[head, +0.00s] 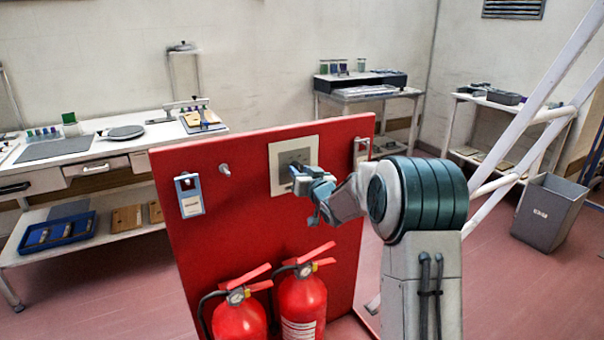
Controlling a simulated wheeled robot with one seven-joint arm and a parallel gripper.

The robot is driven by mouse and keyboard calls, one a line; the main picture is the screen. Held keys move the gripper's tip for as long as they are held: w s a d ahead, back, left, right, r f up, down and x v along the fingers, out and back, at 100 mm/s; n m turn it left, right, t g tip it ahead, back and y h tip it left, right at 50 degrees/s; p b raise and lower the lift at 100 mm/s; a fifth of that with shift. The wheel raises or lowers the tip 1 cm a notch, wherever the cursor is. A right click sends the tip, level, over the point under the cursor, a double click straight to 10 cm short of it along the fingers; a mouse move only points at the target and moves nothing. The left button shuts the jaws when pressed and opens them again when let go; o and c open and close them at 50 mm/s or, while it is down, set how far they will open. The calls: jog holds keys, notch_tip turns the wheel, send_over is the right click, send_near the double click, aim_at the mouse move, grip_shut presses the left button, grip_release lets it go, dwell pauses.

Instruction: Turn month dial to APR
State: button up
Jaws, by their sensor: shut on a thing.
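The month dial sits on a pale square plate (280,158) near the top of the red board, right of its middle. My gripper (297,181) is at the plate's lower right part, in front of it. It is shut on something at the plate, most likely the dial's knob. The fingers and wrist hide the knob, so its pointer cannot be seen. Grey markings show on the plate, but the month letters are too small to read.
The red board (240,225) carries a blue-grey tag (189,195), a metal peg (225,170) and a pale tag (361,151). Two fire extinguishers (239,318) (302,305) stand below. A workbench (95,150) is behind left, a grey bin (549,212) right.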

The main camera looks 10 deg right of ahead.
jog(key=n+b, duration=0.9)
jog(key=b, duration=0.2)
jog(key=shift+d+f, duration=0.1)
dwell(0.4)
jog(key=o, duration=1)
jog(key=shift+c, duration=0.2)
jog(key=v, duration=1.3)
jog(key=shift+s+d+f, duration=0.2)
jog(key=shift+s+f, duration=0.05)
jog(key=shift+s, duration=0.1)
